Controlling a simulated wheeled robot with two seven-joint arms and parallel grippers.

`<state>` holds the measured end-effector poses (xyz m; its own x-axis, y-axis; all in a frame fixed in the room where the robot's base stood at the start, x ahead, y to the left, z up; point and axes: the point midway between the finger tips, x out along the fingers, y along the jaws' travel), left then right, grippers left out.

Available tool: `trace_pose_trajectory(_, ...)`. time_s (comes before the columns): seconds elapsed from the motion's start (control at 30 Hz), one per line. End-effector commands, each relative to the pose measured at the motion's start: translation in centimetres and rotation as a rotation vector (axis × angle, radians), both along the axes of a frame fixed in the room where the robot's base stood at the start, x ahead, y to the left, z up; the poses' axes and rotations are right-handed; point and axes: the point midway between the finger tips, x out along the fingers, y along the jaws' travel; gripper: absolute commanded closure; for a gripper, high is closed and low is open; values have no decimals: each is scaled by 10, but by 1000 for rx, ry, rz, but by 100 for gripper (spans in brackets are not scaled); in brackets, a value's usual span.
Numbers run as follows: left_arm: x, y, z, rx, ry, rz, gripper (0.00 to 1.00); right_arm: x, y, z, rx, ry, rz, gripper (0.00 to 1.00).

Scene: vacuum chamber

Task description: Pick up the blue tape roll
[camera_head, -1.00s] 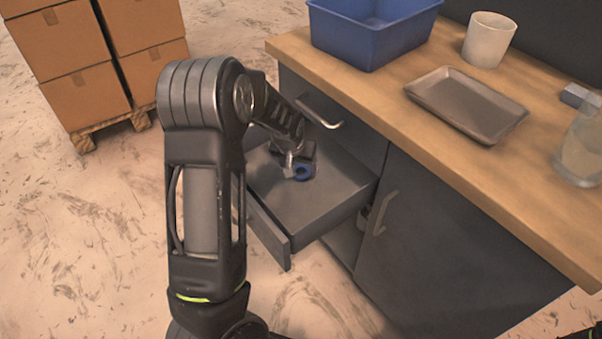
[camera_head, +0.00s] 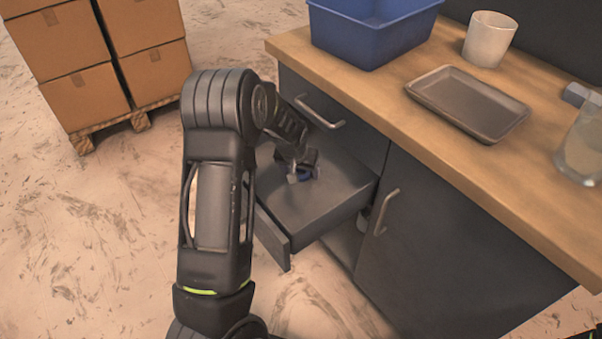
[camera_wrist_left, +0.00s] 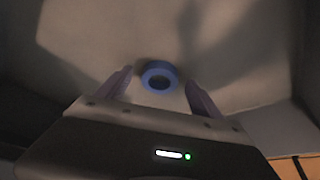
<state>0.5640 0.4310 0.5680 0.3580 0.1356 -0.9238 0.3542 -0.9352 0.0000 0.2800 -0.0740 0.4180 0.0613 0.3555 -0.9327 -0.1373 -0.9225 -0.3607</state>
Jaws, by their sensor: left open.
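The blue tape roll (camera_wrist_left: 159,75) lies in the open drawer (camera_head: 335,196) of the dark cabinet. In the left wrist view it sits between and just beyond the two fingertips, with its hole visible. In the head view the roll (camera_head: 307,175) is mostly covered by my left gripper (camera_head: 302,174), which is low inside the drawer. My left gripper (camera_wrist_left: 157,85) is open, with a finger on each side of the roll and no visible contact. My right gripper is not in view.
A wooden worktop (camera_head: 420,135) overhangs the drawer on the right. It bears a blue bin (camera_head: 365,40), a white cup (camera_head: 489,40), a grey tray (camera_head: 468,104) and a clear glass (camera_head: 583,150). Boxes (camera_head: 85,60) stand on a pallet at the left.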

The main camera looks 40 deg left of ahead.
Motion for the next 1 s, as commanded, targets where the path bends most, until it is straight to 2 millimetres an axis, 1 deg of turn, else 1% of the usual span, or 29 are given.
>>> trace_pose_trajectory(0.03, 0, 0, 0, 0, 0, 0, 24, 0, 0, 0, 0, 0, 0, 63)
trace_pose_trajectory(0.07, 0, 0, 0, 0, 0, 0, 26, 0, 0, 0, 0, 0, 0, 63)
trace_pose_trajectory(0.8, 0, 0, 0, 0, 0, 0, 87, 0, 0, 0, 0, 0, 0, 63)
trace_pose_trajectory(0.83, 0, 0, 0, 0, 0, 0, 89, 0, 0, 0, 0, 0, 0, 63)
trace_pose_trajectory(1.0, 0, 0, 0, 0, 0, 0, 89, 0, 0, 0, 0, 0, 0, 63)
